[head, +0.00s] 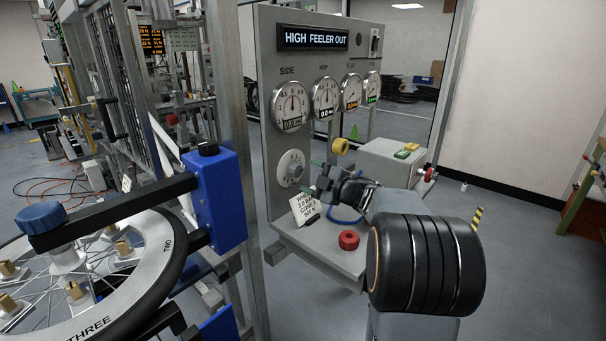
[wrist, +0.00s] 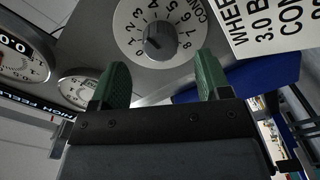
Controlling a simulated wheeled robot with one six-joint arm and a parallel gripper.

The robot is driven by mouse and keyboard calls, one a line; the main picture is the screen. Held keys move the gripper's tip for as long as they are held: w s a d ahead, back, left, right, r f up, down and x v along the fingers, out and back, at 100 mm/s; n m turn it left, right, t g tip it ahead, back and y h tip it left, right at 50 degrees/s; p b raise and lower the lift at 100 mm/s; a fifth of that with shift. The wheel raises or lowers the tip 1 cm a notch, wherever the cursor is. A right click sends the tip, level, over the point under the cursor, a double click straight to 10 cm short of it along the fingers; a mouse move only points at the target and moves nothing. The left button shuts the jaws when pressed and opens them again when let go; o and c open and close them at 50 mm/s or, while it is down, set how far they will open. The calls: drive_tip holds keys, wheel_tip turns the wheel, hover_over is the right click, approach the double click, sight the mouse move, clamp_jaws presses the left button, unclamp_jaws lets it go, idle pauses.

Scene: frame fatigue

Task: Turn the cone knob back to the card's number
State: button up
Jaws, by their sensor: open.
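The cone knob (head: 291,168) is a dark knob on a round white numbered dial on the grey panel's front. In the wrist view the knob (wrist: 160,40) sits in the dial with numbers around it; I cannot tell surely which number it points to. The white card (head: 305,208) leans below the dial; in the wrist view the card (wrist: 270,25) is cut off, showing "WHEEL", "3.0 B" and "CON", its number out of view. My gripper (wrist: 162,76) has green fingers apart with nothing between them, short of the knob. In the head view my gripper (head: 316,178) is right of the dial.
Gauges (head: 291,105) line the panel under a "HIGH FEELER OUT" display (head: 312,39). A red button (head: 349,240) and a yellow knob (head: 340,146) are near my arm. A blue clamp block (head: 217,200) and a wheel (head: 100,275) stand at left.

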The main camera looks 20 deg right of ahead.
drive_tip(key=v, duration=0.9)
drive_tip(key=shift+s, duration=0.3)
